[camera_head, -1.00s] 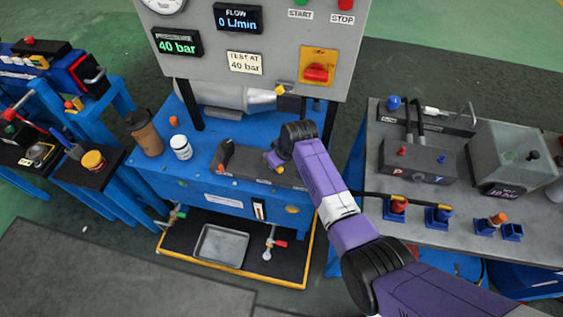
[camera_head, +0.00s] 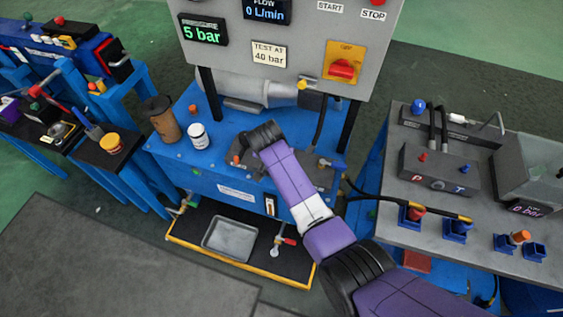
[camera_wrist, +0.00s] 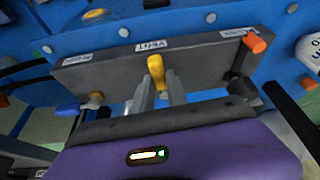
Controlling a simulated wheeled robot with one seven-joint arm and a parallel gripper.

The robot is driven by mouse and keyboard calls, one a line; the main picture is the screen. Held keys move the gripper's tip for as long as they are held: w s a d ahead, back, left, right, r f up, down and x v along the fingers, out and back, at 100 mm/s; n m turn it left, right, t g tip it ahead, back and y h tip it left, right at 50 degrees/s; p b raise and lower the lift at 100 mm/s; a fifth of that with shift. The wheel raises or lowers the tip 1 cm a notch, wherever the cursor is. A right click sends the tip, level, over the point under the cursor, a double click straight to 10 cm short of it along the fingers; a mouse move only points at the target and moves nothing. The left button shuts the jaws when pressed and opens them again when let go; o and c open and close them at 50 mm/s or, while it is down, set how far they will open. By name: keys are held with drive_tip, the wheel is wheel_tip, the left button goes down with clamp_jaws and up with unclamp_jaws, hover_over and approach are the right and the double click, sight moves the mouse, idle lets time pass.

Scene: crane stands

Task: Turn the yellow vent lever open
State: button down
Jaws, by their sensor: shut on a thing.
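The yellow vent lever (camera_wrist: 156,66) stands below the VENT label (camera_wrist: 151,45) on the dark valve block, in the middle of the wrist view. My gripper (camera_wrist: 159,88) is shut on the lever, one finger on each side of it. In the head view my wrist (camera_head: 264,135) covers the lever and my fingertips. The panel's pressure display (camera_head: 201,29) reads 5 bar and the flow display (camera_head: 267,11) reads 0 L/min.
On the same valve block are an orange-tipped lever (camera_wrist: 255,42) at the right and a blue lever (camera_wrist: 68,108) at the left. A brown bottle (camera_head: 165,122) and a white jar (camera_head: 198,136) stand left of my wrist. A grey tray (camera_head: 229,238) lies below.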

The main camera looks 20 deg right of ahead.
drive_tip(key=shift+w+a+m, duration=0.1)
drive_tip(key=shift+a+m, duration=0.15)
drive_tip(key=shift+m, duration=0.25)
drive_tip(key=shift+b, duration=0.3)
drive_tip(key=c, duration=1.3)
unclamp_jaws()
drive_tip(key=v, duration=0.7)
drive_tip(key=shift+a+r, duration=0.2)
drive_tip(key=shift+r, duration=0.15)
